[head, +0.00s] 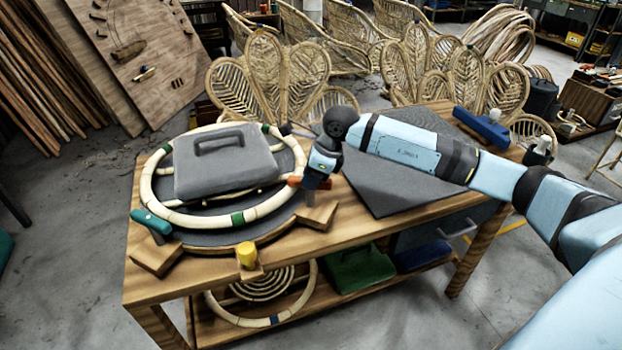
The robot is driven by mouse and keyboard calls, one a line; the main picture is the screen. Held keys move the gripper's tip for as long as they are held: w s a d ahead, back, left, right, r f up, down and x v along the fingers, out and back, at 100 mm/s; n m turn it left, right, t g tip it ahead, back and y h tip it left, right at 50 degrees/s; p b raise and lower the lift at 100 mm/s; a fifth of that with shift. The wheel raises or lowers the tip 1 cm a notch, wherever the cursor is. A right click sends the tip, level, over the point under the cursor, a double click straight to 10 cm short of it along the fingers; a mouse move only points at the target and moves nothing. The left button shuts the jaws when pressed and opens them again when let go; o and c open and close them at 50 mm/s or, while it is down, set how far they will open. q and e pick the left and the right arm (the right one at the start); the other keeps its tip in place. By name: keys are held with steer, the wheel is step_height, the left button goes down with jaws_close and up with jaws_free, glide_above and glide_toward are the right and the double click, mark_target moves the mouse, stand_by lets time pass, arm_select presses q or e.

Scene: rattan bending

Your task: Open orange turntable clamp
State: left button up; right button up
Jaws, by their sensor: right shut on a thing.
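The orange turntable clamp (295,181) is at the right edge of the round dark turntable (285,210), beside the rattan ring (170,210). Only a small orange part of it shows. My right gripper (311,183) comes down on it from the right and is shut on it, covering most of the clamp. The pale ring with green bands lies around the turntable, and a grey block with a handle (225,165) sits inside the ring. My left gripper is not in view.
A teal clamp (152,222) stands at the turntable's left edge and a yellow knob (246,254) at its front, near wooden blocks (156,259). A dark mat (385,185) covers the bench's right part. A blue tool (482,127) lies at the far right.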

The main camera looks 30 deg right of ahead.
steer(key=n+g+b, duration=0.1)
steer(key=n, duration=0.2)
steer(key=shift+f+y, duration=0.1)
steer(key=shift+y, duration=0.3)
steer(key=shift+w+n+g+b, duration=0.1)
steer(key=shift+n+g+b, duration=0.25)
steer(key=shift+n, duration=0.55)
steer(key=n+g+b, duration=0.1)
steer(key=n, duration=0.1)
steer(key=shift+n+y, duration=0.3)
steer(key=shift+n+g+b, duration=0.35)
steer(key=shift+n+b, duration=0.1)
steer(key=shift+n, duration=0.45)
steer(key=shift+w+n+g+b, duration=0.1)
steer(key=shift+n+g+b, duration=0.25)
steer(key=shift+n, duration=0.55)
steer(key=shift+n+g+b, duration=0.35)
steer(key=shift+n+b, duration=0.15)
steer(key=shift+n, duration=0.6)
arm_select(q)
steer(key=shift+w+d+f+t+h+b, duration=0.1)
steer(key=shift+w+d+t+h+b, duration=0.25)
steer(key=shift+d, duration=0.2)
arm_select(e)
steer(key=shift+n+h, duration=0.4)
steer(key=shift+n, duration=0.3)
steer(key=shift+g, duration=0.3)
